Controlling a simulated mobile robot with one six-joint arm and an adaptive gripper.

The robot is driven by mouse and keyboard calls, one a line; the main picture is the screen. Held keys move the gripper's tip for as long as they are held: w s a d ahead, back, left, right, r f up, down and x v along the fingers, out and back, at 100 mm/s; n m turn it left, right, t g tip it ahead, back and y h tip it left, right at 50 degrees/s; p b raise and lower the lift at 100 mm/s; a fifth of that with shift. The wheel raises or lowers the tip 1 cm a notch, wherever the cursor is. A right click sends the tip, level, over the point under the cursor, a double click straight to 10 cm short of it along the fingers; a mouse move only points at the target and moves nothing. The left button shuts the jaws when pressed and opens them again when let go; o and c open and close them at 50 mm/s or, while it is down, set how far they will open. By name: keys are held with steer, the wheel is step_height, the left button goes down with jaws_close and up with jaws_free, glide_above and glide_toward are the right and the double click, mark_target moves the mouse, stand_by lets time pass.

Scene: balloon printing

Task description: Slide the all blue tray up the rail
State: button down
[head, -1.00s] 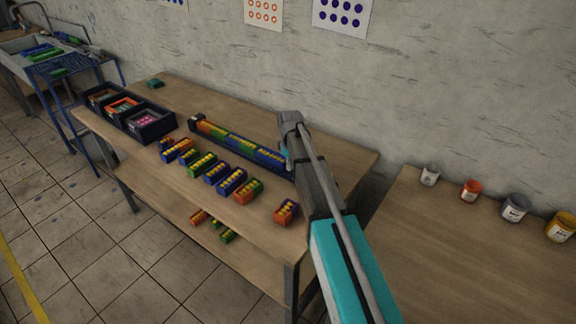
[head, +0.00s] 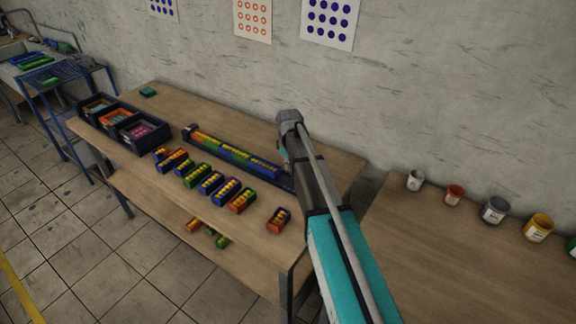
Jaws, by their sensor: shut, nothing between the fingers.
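The all blue tray (head: 264,168), with yellow pieces in it, sits on the dark rail (head: 287,184) on the wooden table. It is the rightmost in a line of blue, green and orange trays on the rail, close against the tray to its left. My gripper (head: 284,156) is just right of the blue tray, at or above the rail. Its fingers are mostly hidden behind my wrist; it looks shut and empty. I cannot tell whether it touches the tray. The right end of the rail shows bare beside my arm.
Several coloured trays (head: 211,183) lie loose in front of the rail, with one (head: 279,220) apart to the right. Dark bins (head: 146,134) stand at the left. Paint cans (head: 494,210) stand on the right table. The table behind the rail is mostly clear.

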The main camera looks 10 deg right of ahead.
steer(key=shift+r+p, duration=1.6)
steer(key=shift+r, duration=0.3)
steer(key=s+m, duration=0.9)
steer(key=s, duration=1.6)
steer(key=shift+s+d, duration=0.25)
steer(key=shift+s, duration=0.05)
